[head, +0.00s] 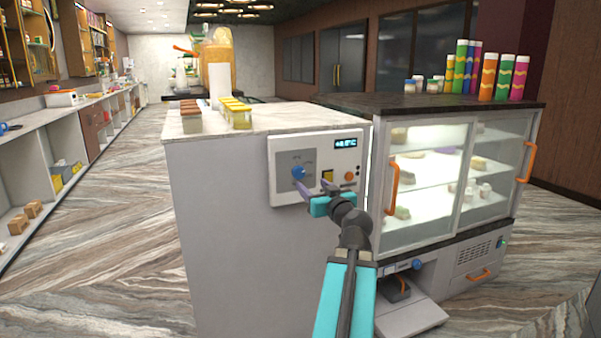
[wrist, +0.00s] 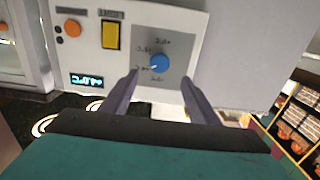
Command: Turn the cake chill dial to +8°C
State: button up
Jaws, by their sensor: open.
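The blue cake chill dial (head: 298,172) sits on a grey plate of the white control panel (head: 281,195) on the counter's side. In the wrist view, which is upside down, the dial (wrist: 160,63) lies between and beyond my fingertips, its white mark pointing to the picture's lower left. The printed scale around it is too blurred to read surely. My gripper (head: 301,187) is open and empty, its fingers (wrist: 160,88) just short of the dial; contact is not visible. A small lit display (head: 345,143) shows a temperature, its digits unclear; it also shows in the wrist view (wrist: 87,81).
A yellow switch (head: 327,176) and an orange knob (head: 349,177) are on the same panel. A glass display case (head: 430,170) with an orange handle (head: 392,187) stands at the right. Sweet boxes (head: 237,113) sit on the counter top (head: 285,115) above the panel.

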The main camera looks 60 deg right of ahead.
aim_at(299, 174)
jog(key=shift+p+x, duration=2.1)
jog(key=shift+x, duration=3.05)
jog(key=c, duration=1)
jog(key=shift+a+f, duration=0.1)
jog(key=shift+a, duration=0.1)
jog(key=shift+c, duration=0.2)
jog(key=shift+d, duration=0.1)
